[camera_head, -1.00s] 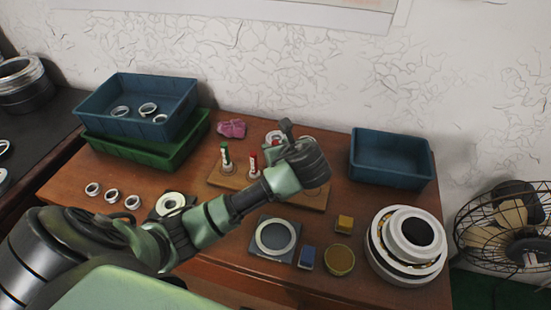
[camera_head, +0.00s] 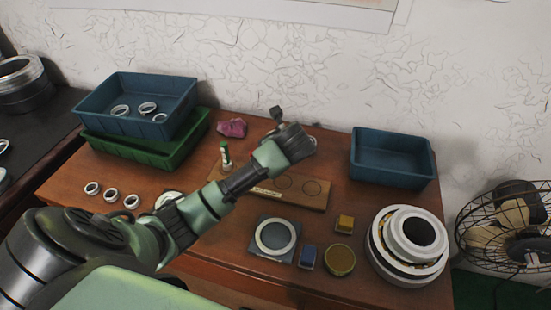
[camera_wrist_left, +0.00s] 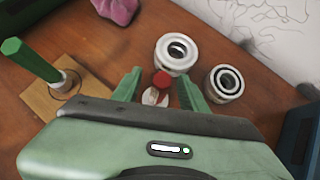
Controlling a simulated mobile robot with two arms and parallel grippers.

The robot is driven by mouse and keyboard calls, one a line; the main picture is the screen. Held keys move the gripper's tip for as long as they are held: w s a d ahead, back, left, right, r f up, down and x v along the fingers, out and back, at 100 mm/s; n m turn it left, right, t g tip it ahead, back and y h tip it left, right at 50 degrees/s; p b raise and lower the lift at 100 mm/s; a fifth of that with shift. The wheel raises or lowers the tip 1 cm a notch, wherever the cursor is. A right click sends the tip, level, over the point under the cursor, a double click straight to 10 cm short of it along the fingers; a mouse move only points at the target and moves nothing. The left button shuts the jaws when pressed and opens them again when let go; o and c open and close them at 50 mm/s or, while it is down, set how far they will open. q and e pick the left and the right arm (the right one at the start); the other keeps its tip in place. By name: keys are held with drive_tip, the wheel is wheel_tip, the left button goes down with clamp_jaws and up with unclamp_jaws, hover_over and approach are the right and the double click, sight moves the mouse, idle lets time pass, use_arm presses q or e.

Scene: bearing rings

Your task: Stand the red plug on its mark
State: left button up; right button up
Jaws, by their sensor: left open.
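In the left wrist view the red plug's round red top (camera_wrist_left: 161,79) shows between the fingers of my left gripper (camera_wrist_left: 160,92), with a white patch beside it. The fingers are open and stand on either side, not closed on it. The wooden board (camera_head: 300,199) has circle marks; two empty ones (camera_head: 283,182) show right of my arm. A green plug (camera_head: 226,157) stands on the board's left part and also shows in the left wrist view (camera_wrist_left: 30,60). My right gripper is not in view.
White rings (camera_wrist_left: 176,54) stand just beyond my gripper. A pink cloth (camera_head: 232,128) lies behind the board. Blue bins stand left (camera_head: 150,128) and right (camera_head: 390,180). A plate with a ring (camera_head: 275,257), small blocks and a large bearing (camera_head: 380,262) lie in front and right.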

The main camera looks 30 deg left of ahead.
use_arm(q)
clamp_jaws()
drive_tip(key=shift+r, duration=0.1)
idle(1.3)
